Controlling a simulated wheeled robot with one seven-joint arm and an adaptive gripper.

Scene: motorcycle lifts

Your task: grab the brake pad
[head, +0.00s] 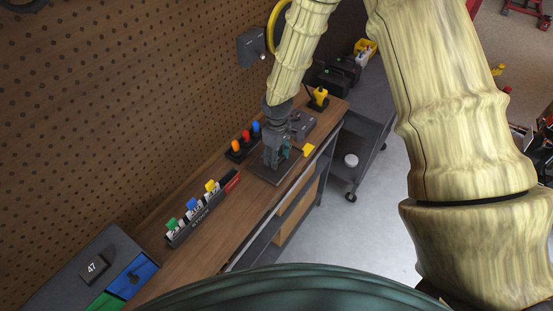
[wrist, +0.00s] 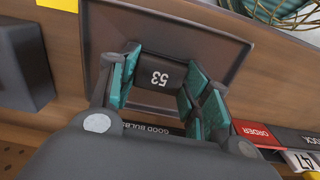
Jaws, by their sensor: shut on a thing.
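My gripper (head: 279,156) is low over the dark tray (head: 266,178) on the wooden bench. In the wrist view its two teal-padded fingers (wrist: 160,88) are closed on the sides of a small dark block marked 53 (wrist: 160,75), which I take to be the brake pad. The tray (wrist: 215,45) shows just behind and around the block. I cannot tell whether the block touches the tray. In the head view the block is hidden by my gripper.
A rack of coloured cards (head: 190,222) and a holder with orange, red and blue tops (head: 244,141) stand beside the tray. A yellow note (head: 309,150) lies at the bench's front edge. A perforated wall (head: 130,90) rises behind. Open floor (head: 370,220) lies in front.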

